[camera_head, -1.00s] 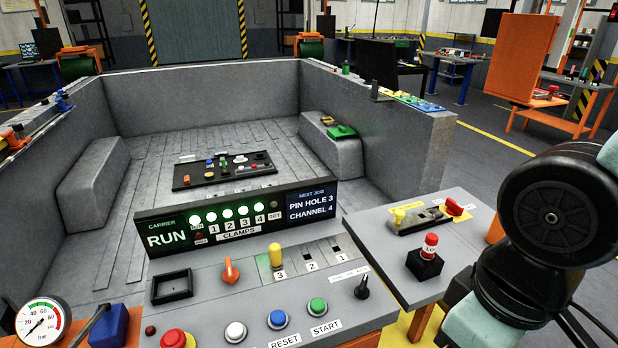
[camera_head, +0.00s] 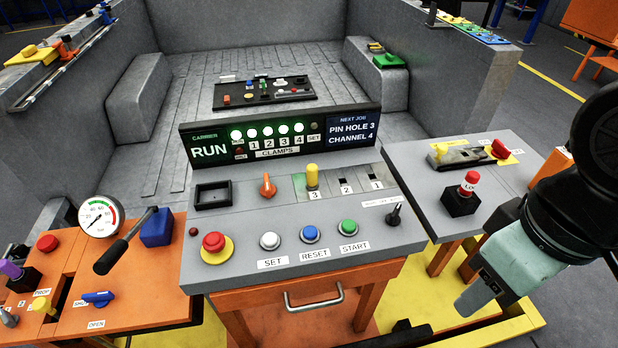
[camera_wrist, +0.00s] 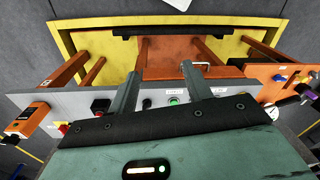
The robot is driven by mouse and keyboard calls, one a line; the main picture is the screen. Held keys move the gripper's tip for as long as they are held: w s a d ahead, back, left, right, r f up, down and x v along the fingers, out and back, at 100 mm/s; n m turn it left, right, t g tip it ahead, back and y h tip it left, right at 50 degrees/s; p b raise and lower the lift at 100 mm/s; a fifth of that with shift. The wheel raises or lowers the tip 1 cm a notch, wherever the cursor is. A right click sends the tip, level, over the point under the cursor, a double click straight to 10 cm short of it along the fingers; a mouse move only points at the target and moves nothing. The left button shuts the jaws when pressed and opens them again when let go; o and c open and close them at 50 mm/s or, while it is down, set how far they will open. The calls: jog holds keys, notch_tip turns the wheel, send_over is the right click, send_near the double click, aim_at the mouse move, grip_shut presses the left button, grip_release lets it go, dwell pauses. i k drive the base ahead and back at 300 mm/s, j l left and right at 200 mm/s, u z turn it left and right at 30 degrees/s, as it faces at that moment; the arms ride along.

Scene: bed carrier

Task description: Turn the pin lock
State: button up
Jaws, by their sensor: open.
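The console (camera_head: 215,275) stands in the middle of the head view. No control there carries a readable pin lock label. An orange rotary knob (camera_head: 267,185) sits left of the yellow pin (camera_head: 312,178), which stands upright in the slot marked 3. A small black lever switch (camera_head: 395,214) is at the console's right, its label unreadable. The display panel (camera_head: 280,132) reads RUN, PIN HOLE 3 and CHANNEL 4. My gripper (camera_wrist: 160,70) shows open and empty in the wrist view, fingers apart, with the console behind them. In the head view my arm is at the right, clear of the knob.
SET, RESET and START buttons (camera_head: 348,228) and a red stop button (camera_head: 214,242) line the console front. A side table (camera_head: 430,205) holds a red-topped lock block (camera_head: 468,185). An orange table (camera_head: 150,295) with a gauge (camera_head: 98,217) and black-handled lever stands at left.

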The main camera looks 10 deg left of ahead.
aim_at(268, 191)
jog(key=k+j+u, duration=0.25)
jog(key=j, duration=0.4)
jog(key=j+u, duration=0.25)
jog(key=j, duration=0.35)
